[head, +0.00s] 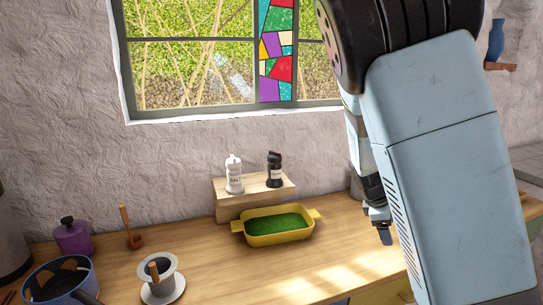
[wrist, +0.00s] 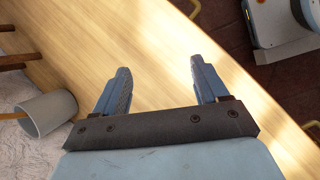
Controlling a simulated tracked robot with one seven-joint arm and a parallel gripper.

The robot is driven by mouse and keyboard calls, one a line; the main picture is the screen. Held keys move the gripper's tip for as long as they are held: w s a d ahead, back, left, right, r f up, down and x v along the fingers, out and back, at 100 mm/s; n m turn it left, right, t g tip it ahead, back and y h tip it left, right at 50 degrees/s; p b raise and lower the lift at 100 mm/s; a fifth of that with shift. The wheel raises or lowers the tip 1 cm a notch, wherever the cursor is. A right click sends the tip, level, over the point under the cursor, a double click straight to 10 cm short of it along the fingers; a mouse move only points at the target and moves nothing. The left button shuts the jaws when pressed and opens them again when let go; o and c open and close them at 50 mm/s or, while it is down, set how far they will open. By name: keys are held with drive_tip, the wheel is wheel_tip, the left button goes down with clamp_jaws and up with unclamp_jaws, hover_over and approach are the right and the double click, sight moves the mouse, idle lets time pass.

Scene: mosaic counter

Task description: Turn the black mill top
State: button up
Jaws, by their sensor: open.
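The black mill (head: 274,170) stands upright on a small wooden riser at the back of the counter, against the wall. A white mill (head: 234,175) stands to its left on the same riser (head: 256,205). My gripper (head: 382,228) is to the right of the riser, above the counter and apart from both mills. In the wrist view my gripper (wrist: 158,82) has its two blue fingers spread with nothing between them. Neither mill shows in the wrist view.
A yellow dish (head: 275,238) with green contents sits in front of the riser. A grey cup (wrist: 47,113) shows in the wrist view. The right counter is fairly clear.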

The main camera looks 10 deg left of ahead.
sight(271, 154)
drive_tip(key=s+r+m+t+y, duration=0.45)
drive_tip(key=s+r+m, duration=0.75)
drive_tip(key=s+r, duration=0.4)
drive_tip(key=w+a+n+t+y, duration=0.1)
drive_tip(key=w+a+t, duration=0.2)
drive_tip(key=w+a, duration=0.35)
drive_tip(key=w+a+n+t+y, duration=0.15)
drive_tip(key=w+a, duration=0.25)
drive_tip(key=w, duration=0.5)
drive_tip(key=w+a+n+y, duration=0.1)
drive_tip(key=w+a+y, duration=0.2)
drive_tip(key=a, duration=0.5)
drive_tip(key=w+a+n+t+y, duration=0.1)
drive_tip(key=w+a+y, duration=0.3)
drive_tip(key=a, duration=0.4)
drive_tip(key=w+a+n+t+y, duration=0.1)
drive_tip(key=w+a+n+y, duration=0.1)
drive_tip(key=w+a, duration=0.4)
drive_tip(key=shift+a+f+y, duration=0.15)
drive_tip(key=shift+a+y, duration=0.2)
drive_tip(key=shift+a, duration=0.2)
drive_tip(key=shift+a+f+y, duration=0.15)
drive_tip(key=shift+a+y, duration=0.2)
drive_tip(key=shift+a, duration=0.2)
drive_tip(key=shift+c, duration=0.2)
